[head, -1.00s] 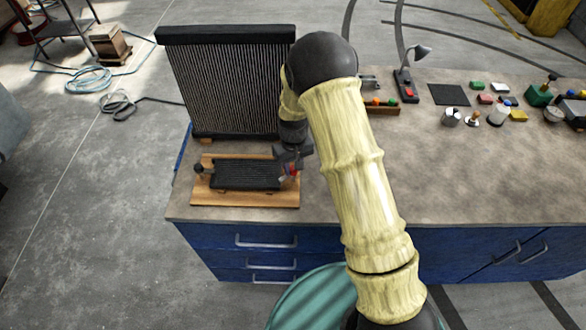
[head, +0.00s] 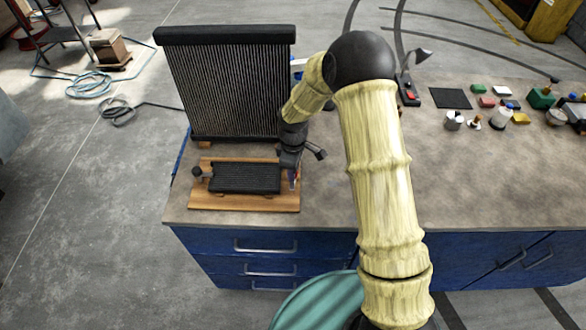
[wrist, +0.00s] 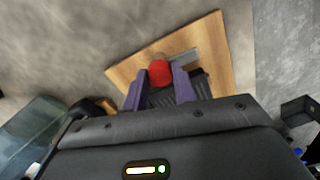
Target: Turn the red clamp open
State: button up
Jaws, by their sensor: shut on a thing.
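The red clamp (wrist: 160,72) shows in the wrist view as a rounded red end between the two fingers of my gripper (wrist: 160,88). The gripper is shut on it. In the head view my gripper (head: 293,174) points down at the right end of a black ribbed block (head: 245,178). The block lies on a wooden board (head: 230,203) on the bench. A bit of red shows at the fingertips there, but the gripper hides most of the clamp. How far the clamp is turned cannot be told.
A tall black finned radiator (head: 228,85) stands behind the board. A black knob (head: 197,172) is at the board's left end.

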jog(key=shift+n, duration=0.5)
jog(key=o, duration=1)
jog(key=shift+r, duration=0.15)
notch_tip(320, 180, up, 17)
jog(key=b, duration=0.2)
jog(key=shift+b, duration=0.4)
